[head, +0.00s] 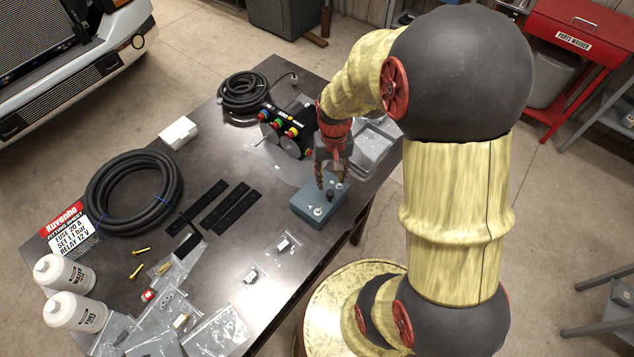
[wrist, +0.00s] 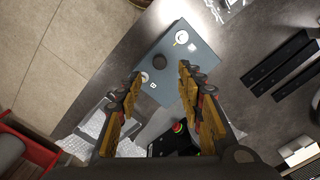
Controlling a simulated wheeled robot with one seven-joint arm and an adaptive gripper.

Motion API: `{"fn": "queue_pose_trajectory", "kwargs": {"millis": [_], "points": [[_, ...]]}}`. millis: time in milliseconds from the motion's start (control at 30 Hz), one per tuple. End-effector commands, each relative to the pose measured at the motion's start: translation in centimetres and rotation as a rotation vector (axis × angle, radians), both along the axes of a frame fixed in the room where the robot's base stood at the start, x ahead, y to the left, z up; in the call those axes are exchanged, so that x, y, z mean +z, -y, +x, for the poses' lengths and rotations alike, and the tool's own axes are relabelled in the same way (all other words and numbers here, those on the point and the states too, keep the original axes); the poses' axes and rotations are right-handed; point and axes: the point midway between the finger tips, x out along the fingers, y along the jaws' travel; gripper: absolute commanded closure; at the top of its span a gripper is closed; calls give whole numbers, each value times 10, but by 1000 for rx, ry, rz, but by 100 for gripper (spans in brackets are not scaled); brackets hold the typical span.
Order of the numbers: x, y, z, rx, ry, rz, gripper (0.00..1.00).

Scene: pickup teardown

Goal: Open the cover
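A blue-grey box (head: 308,203) stands on the dark table near its right edge, its lid facing up.
A black unit with coloured knobs (head: 288,130) stands behind the box. Clear bags (head: 375,140) lie to its right. Black strips (head: 230,207), a coiled hose (head: 133,158) and two white bottles (head: 75,310) occupy the left. Bare table lies between the strips and the box.

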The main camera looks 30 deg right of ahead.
Motion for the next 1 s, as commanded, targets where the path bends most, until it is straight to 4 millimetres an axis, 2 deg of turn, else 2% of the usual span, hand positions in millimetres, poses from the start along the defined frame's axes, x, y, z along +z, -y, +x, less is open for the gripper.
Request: {"fn": "queue_pose_trajectory", "kwargs": {"millis": [167, 400, 600, 1000], "points": [[-12, 1, 2, -13, 10, -4, 62], [-49, 0, 1, -12, 9, -3, 62], [-71, 0, 2, -12, 11, -4, 62], [-77, 0, 3, -12, 13, -5, 64]]}}
